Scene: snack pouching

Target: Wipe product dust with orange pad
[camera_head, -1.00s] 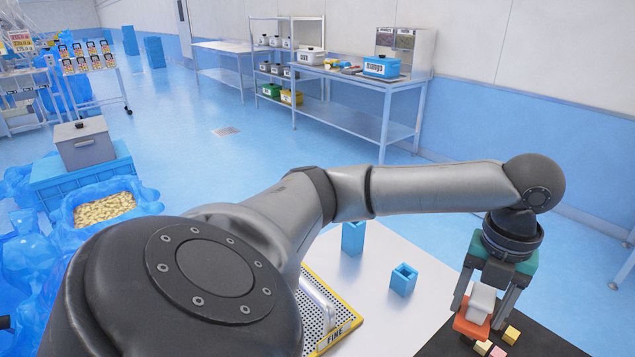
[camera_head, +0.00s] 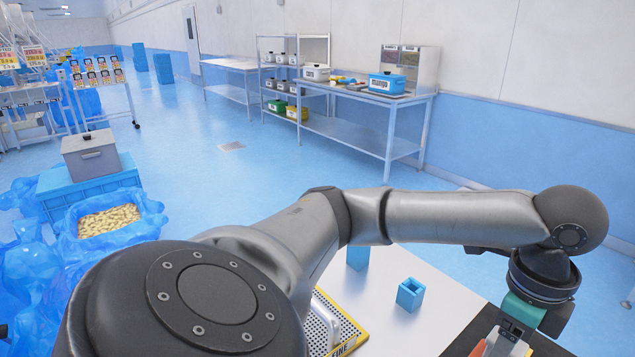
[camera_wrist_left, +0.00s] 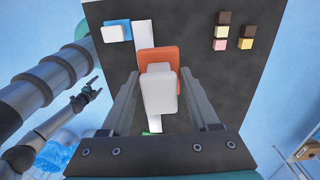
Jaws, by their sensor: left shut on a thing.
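My left gripper (camera_wrist_left: 160,110) is shut on the white handle (camera_wrist_left: 158,88) of the orange pad (camera_wrist_left: 158,60). The pad is over the black mat (camera_wrist_left: 195,50); I cannot tell whether it touches it. In the head view the left gripper (camera_head: 508,345) is at the lower right, cut off by the bottom edge, with the orange pad (camera_head: 479,348) partly showing. A pale strip (camera_wrist_left: 143,27) runs on the mat behind the pad; I cannot tell whether it is dust. Another arm's gripper (camera_wrist_left: 88,92), likely my right one, shows small at the left.
A blue pad with a white handle (camera_wrist_left: 116,32) lies at the mat's far left. Several small brown, pink and yellow blocks (camera_wrist_left: 221,38) sit to the right. A blue open box (camera_head: 411,295) and a yellow-edged perforated tray (camera_head: 352,342) stand on the white table (camera_head: 450,290).

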